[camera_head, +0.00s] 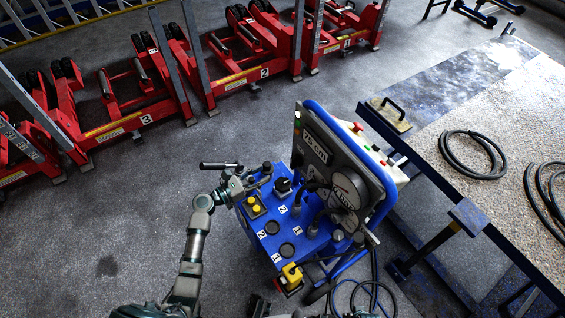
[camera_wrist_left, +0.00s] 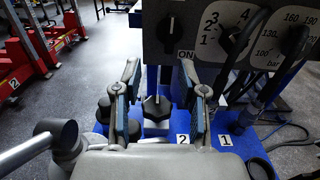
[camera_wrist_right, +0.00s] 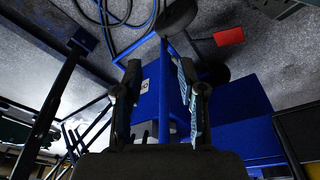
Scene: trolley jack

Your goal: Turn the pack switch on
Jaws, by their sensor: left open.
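The blue power pack (camera_head: 262,226) stands in the middle of the head view. A black rotary knob (camera_head: 283,186) with a pale base sits on its blue top; I take it as the pack switch. My left gripper (camera_head: 262,176) is beside this knob. In the left wrist view, the open fingers of my left gripper (camera_wrist_left: 159,72) are apart, with the knob (camera_wrist_left: 157,107) showing between them. Contact cannot be told.
The pack's upright panel (camera_head: 318,148) with gauges rises behind the knob. A yellow button (camera_head: 253,204) and hose fittings stand close by. Red jacks (camera_head: 240,80) line the back. A workbench (camera_head: 440,95) with black hoses (camera_head: 470,155) is at right. The floor at left is clear.

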